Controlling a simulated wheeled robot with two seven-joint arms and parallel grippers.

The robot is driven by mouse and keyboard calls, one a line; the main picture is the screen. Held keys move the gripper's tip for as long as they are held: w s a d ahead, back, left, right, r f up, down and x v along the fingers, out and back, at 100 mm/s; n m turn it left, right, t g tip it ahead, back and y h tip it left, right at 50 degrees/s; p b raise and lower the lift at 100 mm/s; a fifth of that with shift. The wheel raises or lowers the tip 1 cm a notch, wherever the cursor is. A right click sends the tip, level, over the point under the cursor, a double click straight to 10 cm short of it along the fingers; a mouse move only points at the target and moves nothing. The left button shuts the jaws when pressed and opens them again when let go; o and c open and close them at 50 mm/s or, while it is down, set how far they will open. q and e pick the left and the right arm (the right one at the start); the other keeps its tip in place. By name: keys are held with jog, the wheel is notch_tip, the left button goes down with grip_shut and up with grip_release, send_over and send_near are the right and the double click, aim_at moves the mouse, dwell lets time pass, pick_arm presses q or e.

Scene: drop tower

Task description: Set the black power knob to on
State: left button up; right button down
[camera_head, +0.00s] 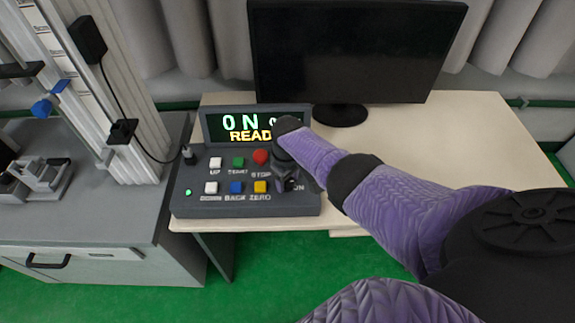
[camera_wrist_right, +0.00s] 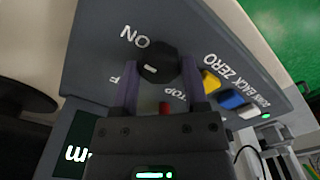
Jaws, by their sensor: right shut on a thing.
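The black power knob (camera_wrist_right: 158,64) sits on the grey control panel (camera_wrist_right: 88,45), with a short white mark on its face. The "ON" label is beside it in the wrist view; a label ending in "F" is partly hidden by a finger. My right gripper (camera_wrist_right: 160,78) is shut on the knob, a finger on each side. In the head view my right gripper (camera_head: 287,183) is over the panel's right end and hides most of the knob. My left gripper is not in view.
The red stop button (camera_head: 261,157) is close to my right gripper. White, green, blue and yellow buttons sit left of it, with a lit green lamp (camera_head: 188,192). A monitor (camera_head: 350,50) stands behind, and the drop tower (camera_head: 120,100) at left. The table's right side is clear.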

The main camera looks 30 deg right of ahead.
aim_at(287, 182)
jog(key=shift+c, duration=0.5)
grip_release()
jog(key=shift+r, duration=0.1)
notch_tip(287, 182, up, 10)
jog(key=p, duration=0.6)
jog(key=shift+p, duration=0.35)
